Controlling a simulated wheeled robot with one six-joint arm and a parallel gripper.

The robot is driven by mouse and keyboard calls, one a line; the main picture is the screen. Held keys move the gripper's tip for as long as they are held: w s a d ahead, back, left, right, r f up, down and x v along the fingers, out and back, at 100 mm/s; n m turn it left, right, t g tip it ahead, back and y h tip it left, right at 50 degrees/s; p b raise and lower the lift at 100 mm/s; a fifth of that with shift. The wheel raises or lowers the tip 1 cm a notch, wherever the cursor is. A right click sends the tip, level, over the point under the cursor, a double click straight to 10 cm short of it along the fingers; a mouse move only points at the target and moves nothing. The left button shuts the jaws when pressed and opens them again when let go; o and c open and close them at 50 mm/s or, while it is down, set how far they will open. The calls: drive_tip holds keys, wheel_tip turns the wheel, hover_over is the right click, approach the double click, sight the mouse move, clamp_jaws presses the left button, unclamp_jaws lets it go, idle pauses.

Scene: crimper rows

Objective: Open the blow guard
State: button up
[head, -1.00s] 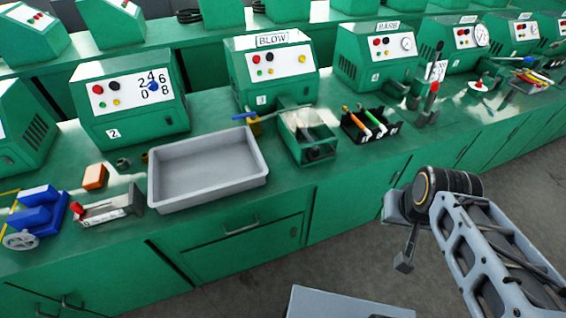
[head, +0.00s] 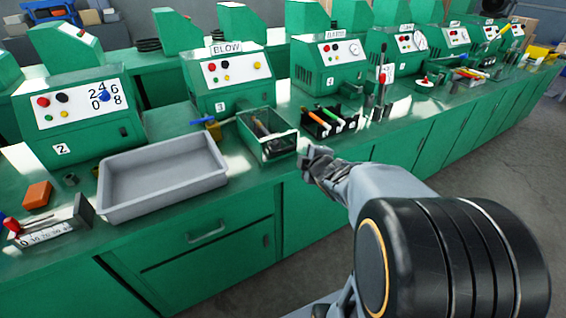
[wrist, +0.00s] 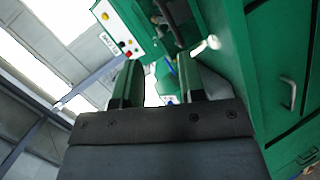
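The BLOW machine (head: 228,76) is a green box with a white panel of coloured buttons. In front of it stands a green-framed guard box (head: 268,148) with clear, shiny panes; dark parts show inside. I cannot tell exactly how its cover sits. My gripper (head: 316,165) is just right of and in front of the guard box, apart from it, over the bench's front edge. In the wrist view my gripper (wrist: 160,82) has its two fingers spread with nothing between them. The BLOW panel (wrist: 118,28) shows there, tilted, beyond the fingers.
A grey tray (head: 160,178) lies left of the guard box. A blue-handled lever (head: 207,122) stands between them. A black holder with coloured-handled tools (head: 328,122) is close on the right, then an upright lever (head: 380,85). Floor is clear before the bench.

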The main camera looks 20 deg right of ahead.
sight(285, 150)
drive_tip(key=w+f+n+y+b, duration=0.1)
drive_tip(key=w+f+n, duration=0.1)
drive_tip(key=w, duration=0.2)
drive_tip(key=w+a+f+n+t+y+b, duration=0.1)
drive_tip(key=w+f+n, duration=0.1)
drive_tip(key=w, duration=0.3)
drive_tip(key=w+f+n+t+y+b, duration=0.1)
drive_tip(key=w+f+n, duration=0.1)
drive_tip(key=w, duration=0.3)
drive_tip(key=shift+a+f+y, duration=0.3)
drive_tip(key=shift+y, duration=0.1)
clamp_jaws()
